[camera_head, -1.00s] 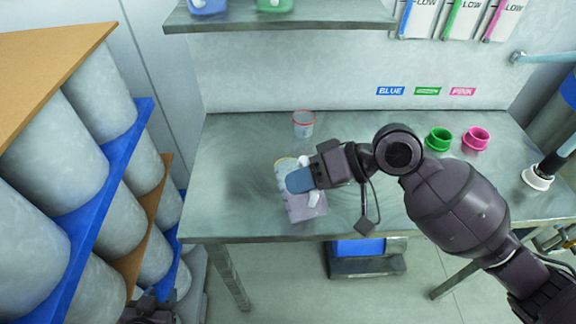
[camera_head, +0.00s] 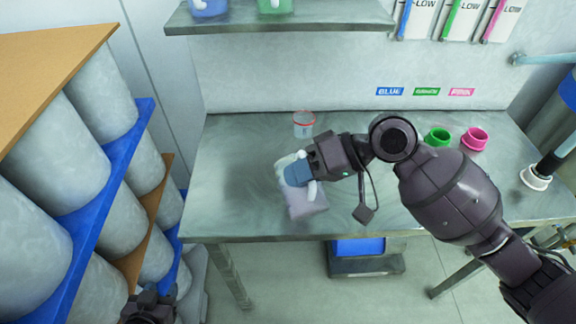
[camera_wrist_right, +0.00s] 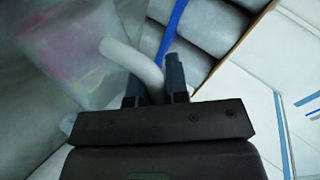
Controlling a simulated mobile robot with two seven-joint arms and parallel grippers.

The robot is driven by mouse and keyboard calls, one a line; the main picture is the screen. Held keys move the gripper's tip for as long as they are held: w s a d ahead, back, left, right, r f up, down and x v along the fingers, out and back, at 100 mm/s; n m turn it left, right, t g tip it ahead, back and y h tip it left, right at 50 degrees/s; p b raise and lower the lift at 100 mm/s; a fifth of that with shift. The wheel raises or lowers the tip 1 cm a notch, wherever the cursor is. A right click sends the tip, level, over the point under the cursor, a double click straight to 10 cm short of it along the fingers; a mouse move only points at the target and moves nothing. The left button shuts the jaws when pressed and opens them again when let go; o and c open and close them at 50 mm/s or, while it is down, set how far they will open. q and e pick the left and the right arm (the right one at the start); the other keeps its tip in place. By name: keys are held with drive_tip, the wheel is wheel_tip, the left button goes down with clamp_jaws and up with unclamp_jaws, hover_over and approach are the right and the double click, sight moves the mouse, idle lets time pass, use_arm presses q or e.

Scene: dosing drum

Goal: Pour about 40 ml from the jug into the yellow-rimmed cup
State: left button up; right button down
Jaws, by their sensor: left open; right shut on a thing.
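A pale translucent jug (camera_head: 306,206) with a lilac tint is in my right gripper (camera_head: 300,176), above the front left of the bench in the head view. It looks tilted. In the right wrist view my right gripper (camera_wrist_right: 153,88) is shut on the jug's white curved handle, and the jug (camera_wrist_right: 60,45) shows a pink patch inside. No yellow-rimmed cup can be made out now; the jug and gripper cover that area. A clear cup with a red rim (camera_head: 303,124) stands upright behind the jug. My left gripper (camera_head: 150,306) is open at the bottom left, away from the bench.
A green ring-shaped container (camera_head: 437,138) and a pink one (camera_head: 475,138) stand at the back right of the bench (camera_head: 230,185). A rack of grey drums (camera_head: 55,130) fills the left. A shelf (camera_head: 300,20) hangs above. The bench's left part is clear.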

sight(307, 213)
use_arm(q)
drive_tip(key=shift+s+f, duration=0.1)
drive_tip(key=shift+s, duration=0.15)
use_arm(e)
drive_tip(key=shift+w+r, duration=0.1)
idle(0.3)
drive_tip(key=s+f+n+t+b, duration=0.1)
drive_tip(key=f, duration=0.1)
drive_tip(key=s+f+n+t+y+b, duration=0.1)
drive_tip(key=b, duration=0.1)
drive_tip(key=s+d+f+b, duration=0.1)
drive_tip(key=f, duration=0.1)
drive_tip(key=shift+s+f+n+t+b, duration=0.3)
drive_tip(key=shift+s+n+t+b, duration=0.1)
drive_tip(key=shift+s+r+n+t+y, duration=0.3)
drive_tip(key=shift+n+y, duration=0.1)
drive_tip(key=shift+y, duration=0.1)
drive_tip(key=shift+d, duration=0.1)
drive_tip(key=shift+s+f+n+b, duration=0.15)
drive_tip(key=shift+s+n+b, duration=0.15)
drive_tip(key=shift+s+b, duration=0.2)
drive_tip(key=shift+t, duration=0.3)
use_arm(q)
drive_tip(key=f, duration=0.4)
drive_tip(key=shift+w+d+f, duration=0.2)
drive_tip(key=shift+w+f, duration=0.2)
